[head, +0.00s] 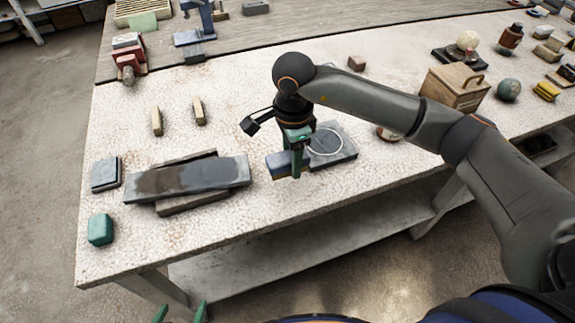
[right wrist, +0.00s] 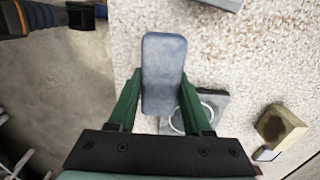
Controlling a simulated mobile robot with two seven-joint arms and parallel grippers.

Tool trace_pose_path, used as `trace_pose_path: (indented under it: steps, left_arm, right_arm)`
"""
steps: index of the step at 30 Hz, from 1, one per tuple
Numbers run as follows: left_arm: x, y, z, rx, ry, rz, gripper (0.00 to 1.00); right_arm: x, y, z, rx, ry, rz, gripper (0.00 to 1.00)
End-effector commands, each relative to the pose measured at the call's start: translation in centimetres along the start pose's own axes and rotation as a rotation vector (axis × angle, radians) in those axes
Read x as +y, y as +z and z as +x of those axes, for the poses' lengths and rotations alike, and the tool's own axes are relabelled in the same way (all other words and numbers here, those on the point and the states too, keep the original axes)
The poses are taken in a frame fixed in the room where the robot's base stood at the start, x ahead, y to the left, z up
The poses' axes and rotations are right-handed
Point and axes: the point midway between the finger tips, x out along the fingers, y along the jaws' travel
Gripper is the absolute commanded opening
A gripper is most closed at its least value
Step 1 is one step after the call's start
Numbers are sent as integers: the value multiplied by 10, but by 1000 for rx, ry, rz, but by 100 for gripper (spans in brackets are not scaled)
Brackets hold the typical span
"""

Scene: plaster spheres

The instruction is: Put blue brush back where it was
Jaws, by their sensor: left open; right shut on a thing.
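The blue brush (head: 279,165) is between the fingers of my right gripper (head: 297,168), over the table near its front edge. In the right wrist view the brush (right wrist: 163,62) shows its flat blue-grey face, and my right gripper (right wrist: 160,88) is shut on it. A dark square plate (head: 345,157) with a white ring lies just right of the brush; its ring also shows in the right wrist view (right wrist: 208,97). I cannot tell whether the brush touches the table. My left gripper (head: 180,312) is open and empty at the bottom edge, off the table.
A long grey stone (head: 220,173) on a wooden base lies left of the brush. A blue-grey square block (head: 105,174) and a green block (head: 100,229) lie near the left edge. A wooden box (head: 452,90) stands right, behind my right arm.

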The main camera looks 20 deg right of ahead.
Motion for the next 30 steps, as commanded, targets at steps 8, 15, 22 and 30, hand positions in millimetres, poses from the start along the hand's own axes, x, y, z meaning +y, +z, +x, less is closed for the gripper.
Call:
trace_pose_path:
  steps: [8, 15, 22, 30]
  left_arm:
    - [1, -1, -1, -1, 1, 0, 100]
    - [1, -7, -7, 0, 1, 0, 100]
    - [1, -7, -6, 0, 2, 0, 100]
    - [1, -4, -4, 0, 2, 0, 100]
  right_arm:
    - [-13, 3, 18, -1, 2, 0, 5]
    - [-16, 4, 46, 0, 6, -1, 5]
    - [-17, 4, 52, 0, -1, -2, 5]
    - [-17, 4, 55, 0, 0, -1, 57]
